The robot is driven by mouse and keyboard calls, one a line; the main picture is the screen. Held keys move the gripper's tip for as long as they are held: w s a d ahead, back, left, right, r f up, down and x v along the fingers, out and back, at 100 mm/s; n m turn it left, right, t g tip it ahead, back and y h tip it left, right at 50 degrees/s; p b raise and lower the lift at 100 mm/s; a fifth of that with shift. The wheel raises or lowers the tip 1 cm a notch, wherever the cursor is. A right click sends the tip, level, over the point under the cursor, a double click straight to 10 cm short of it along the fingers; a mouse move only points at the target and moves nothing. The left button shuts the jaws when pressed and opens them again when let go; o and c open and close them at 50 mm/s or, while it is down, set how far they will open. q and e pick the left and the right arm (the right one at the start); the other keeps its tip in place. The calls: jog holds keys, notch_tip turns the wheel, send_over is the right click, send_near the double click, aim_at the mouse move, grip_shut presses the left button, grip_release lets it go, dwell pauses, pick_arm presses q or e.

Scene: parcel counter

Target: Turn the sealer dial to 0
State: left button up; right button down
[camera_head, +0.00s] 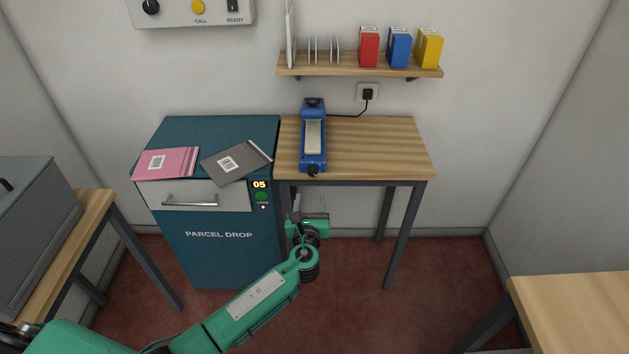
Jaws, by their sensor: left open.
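The blue sealer (313,137) stands on the wooden table, with a pale strip along its top. Its small black dial (313,169) is on the front end, near the table's front edge. The dial's setting is too small to read. My left gripper (308,218) is open and empty, in front of and below the table edge, under the dial and apart from it. My left arm comes in from the lower left. My right gripper is not in view.
The teal parcel drop cabinet (215,255) adjoins the table on the left, with pink (165,163) and grey (232,162) mailers on top. A shelf (360,66) hangs above. A cord runs from the sealer to a wall socket (368,93). The table (385,150) is clear right of the sealer.

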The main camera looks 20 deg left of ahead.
aim_at(312, 174)
pick_arm(q)
jog(key=x, duration=1)
jog(key=shift+w, duration=0.2)
jog(key=shift+f, duration=0.1)
jog(key=c, duration=1)
